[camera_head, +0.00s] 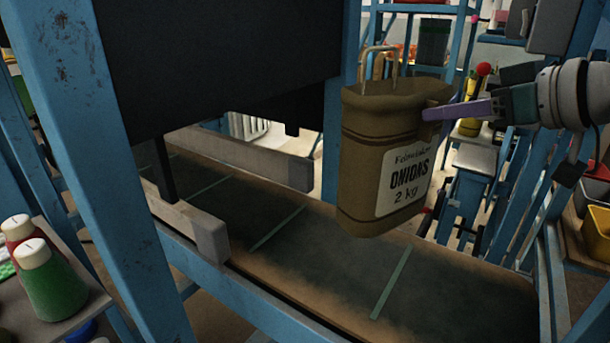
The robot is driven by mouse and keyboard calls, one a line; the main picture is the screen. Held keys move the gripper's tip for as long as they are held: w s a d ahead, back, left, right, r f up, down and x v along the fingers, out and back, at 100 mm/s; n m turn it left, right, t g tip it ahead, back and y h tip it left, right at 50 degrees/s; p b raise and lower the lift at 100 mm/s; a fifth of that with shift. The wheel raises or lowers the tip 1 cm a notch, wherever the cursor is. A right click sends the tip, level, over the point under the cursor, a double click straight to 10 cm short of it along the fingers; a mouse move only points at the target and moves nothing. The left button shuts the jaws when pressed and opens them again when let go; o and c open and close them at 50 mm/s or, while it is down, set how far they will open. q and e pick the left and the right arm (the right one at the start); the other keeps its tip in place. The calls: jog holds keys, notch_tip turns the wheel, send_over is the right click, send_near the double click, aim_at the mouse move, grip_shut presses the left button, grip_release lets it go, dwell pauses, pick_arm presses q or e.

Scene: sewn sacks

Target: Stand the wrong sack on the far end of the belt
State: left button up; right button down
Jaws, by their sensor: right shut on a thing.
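A brown sack (362,165) with a white label reading "ONIONS 2 kg" hangs upright, slightly tilted, above the belt. It has two light handles at its top. My right gripper (440,112), with purple fingers, comes in from the right and is shut on the sack's upper right side. The finger tips are partly hidden by the sack cloth. The dark belt (335,262) with green cross lines runs from the upper left to the lower right below the sack. My left gripper is not in view.
Grey guide rails (255,160) flank the belt at the left, under a black hood (220,60). A blue post (95,150) stands at the near left. Green and red thread cones (52,285) stand at lower left. The belt's right part is bare.

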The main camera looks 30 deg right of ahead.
jog(key=b, duration=0.2)
send_over(407, 201)
jog(key=s, duration=0.3)
jog(key=f, duration=1.1)
jog(key=shift+s, duration=0.2)
jog(key=shift+f+b, duration=0.75)
jog(key=shift+f, duration=1)
jog(key=shift+d, duration=0.1)
jog(key=shift+f, duration=0.2)
jog(key=c, duration=1)
grip_release()
jog(key=shift+r, duration=0.1)
